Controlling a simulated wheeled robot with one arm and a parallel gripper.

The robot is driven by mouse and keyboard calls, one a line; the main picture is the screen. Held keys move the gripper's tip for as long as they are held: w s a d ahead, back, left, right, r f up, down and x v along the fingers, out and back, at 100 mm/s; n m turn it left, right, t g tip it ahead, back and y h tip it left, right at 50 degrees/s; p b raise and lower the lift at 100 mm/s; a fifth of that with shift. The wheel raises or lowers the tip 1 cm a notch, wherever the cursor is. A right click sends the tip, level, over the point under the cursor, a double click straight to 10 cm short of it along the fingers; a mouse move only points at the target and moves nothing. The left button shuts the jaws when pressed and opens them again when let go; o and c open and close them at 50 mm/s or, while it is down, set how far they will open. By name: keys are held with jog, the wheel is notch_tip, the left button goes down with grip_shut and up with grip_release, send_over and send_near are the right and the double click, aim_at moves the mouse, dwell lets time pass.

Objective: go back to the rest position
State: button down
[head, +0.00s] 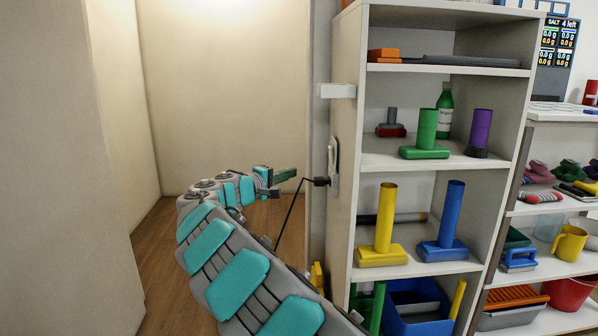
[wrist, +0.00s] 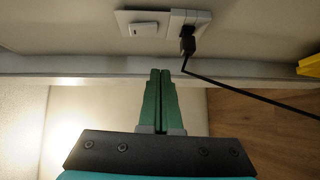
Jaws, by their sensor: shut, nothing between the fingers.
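My gripper (head: 287,175) is at the end of my teal and grey arm, in the middle of the head view. Its green fingers point right, toward the side of the shelf unit. In the wrist view my gripper (wrist: 160,73) has its two green fingers together, with nothing between them. A black plug with a cable (head: 320,181) sits in a wall plate (head: 333,165) on the shelf side, and the fingertips appear a little apart from it. The wrist view also shows the plug (wrist: 188,45) beyond the fingertips, slightly right.
A white shelf unit (head: 345,130) holds several coloured tools and a blue bin (head: 418,300). The black cable hangs down close behind my arm. A grey wall (head: 60,170) stands at left. The wood floor (head: 165,230) between wall and arm is clear.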

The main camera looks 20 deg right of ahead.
jog(key=shift+s+a, duration=0.25)
jog(key=shift+a, duration=0.15)
jog(key=s+d+f+m+g+y, duration=0.1)
jog(key=s+d+m+g+y, duration=0.1)
jog(key=s, duration=0.7)
jog(key=s+d+f+m+g+y, duration=0.1)
jog(key=s+d+f+m+g, duration=0.15)
jog(key=s, duration=0.75)
jog(key=s+d+f+m+g+y, duration=0.1)
jog(key=s+d+g+y, duration=0.15)
jog(key=s, duration=0.65)
jog(key=s+a+f+g+y, duration=0.1)
jog(key=s+a+f+y, duration=0.2)
jog(key=s, duration=0.7)
jog(key=s+a+f+g+y+p, duration=0.1)
jog(key=s+a+f+y, duration=0.2)
jog(key=s+a+f, duration=0.3)
jog(key=s+a+f+g+y, duration=0.1)
jog(key=s+a+f+y, duration=0.2)
jog(key=s+a, duration=0.7)
jog(key=s+f, duration=0.2)
jog(key=s, duration=0.2)
jog(key=shift+f+y, duration=0.35)
